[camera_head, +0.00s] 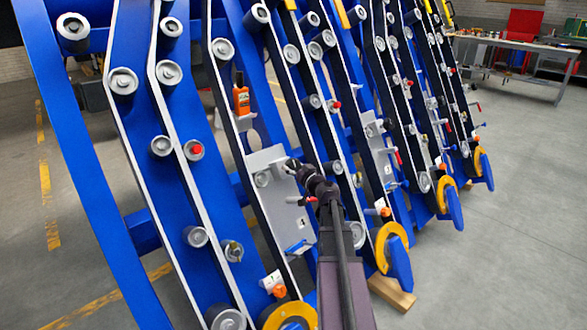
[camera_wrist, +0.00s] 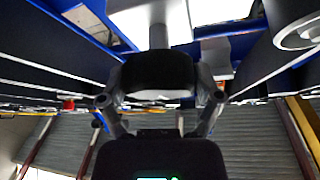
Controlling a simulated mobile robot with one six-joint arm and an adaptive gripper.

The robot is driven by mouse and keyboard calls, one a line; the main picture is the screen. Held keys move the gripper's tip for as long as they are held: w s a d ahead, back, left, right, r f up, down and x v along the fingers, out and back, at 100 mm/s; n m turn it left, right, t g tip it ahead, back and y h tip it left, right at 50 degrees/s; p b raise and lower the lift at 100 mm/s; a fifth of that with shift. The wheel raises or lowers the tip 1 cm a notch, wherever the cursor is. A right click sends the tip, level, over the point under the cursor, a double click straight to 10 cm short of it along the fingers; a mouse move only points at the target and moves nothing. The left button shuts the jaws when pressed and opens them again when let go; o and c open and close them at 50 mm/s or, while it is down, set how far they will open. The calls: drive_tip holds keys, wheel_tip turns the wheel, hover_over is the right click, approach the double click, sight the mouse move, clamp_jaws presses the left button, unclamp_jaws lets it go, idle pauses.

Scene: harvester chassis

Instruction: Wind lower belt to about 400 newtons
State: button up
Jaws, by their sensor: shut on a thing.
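The belts (camera_head: 258,200) run as dark bands with pale edges over grey rollers on the blue, leaning chassis panels. I cannot tell which one is the lower belt. My gripper (camera_head: 301,170) is at a grey plate (camera_head: 270,163) marked 4, in the middle of the head view. In the wrist view my gripper (camera_wrist: 160,88) has its fingers on both sides of a dark handle (camera_wrist: 158,70), shut on it. A grey shaft (camera_wrist: 158,37) runs from the handle toward a pale surface.
Yellow ring wheels (camera_head: 392,240) with blue discs stand at the panel feet. A workbench (camera_head: 520,46) is at the back right. The floor to the right is clear.

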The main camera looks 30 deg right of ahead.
drive_tip(key=shift+w+r+m+h, duration=0.1)
drive_tip(key=shift+m+h, duration=0.4)
drive_tip(key=shift+m, duration=0.2)
drive_tip(key=shift+m+g+h+p, duration=0.4)
drive_tip(key=shift+m+h+p, duration=0.2)
drive_tip(key=shift+m, duration=0.7)
drive_tip(key=shift+m+g+h+p, duration=0.4)
drive_tip(key=shift+m+h, duration=0.3)
drive_tip(key=shift+m, duration=0.7)
drive_tip(key=shift+m+g+h+p, duration=0.3)
drive_tip(key=shift+m+h+p, duration=0.2)
drive_tip(key=shift+m, duration=0.6)
drive_tip(key=shift+w+a+r+m+g+h+p, duration=0.1)
drive_tip(key=shift+m+g+h+p, duration=0.15)
drive_tip(key=shift+m+g+p, duration=0.65)
drive_tip(key=shift+m+g+h+p, duration=0.1)
drive_tip(key=shift+m+h+p, duration=0.25)
drive_tip(key=shift+m, duration=1.05)
drive_tip(key=shift+m+g+p, duration=0.7)
drive_tip(key=shift+m+p, duration=0.15)
drive_tip(key=shift+m, duration=0.45)
drive_tip(key=o, duration=0.9)
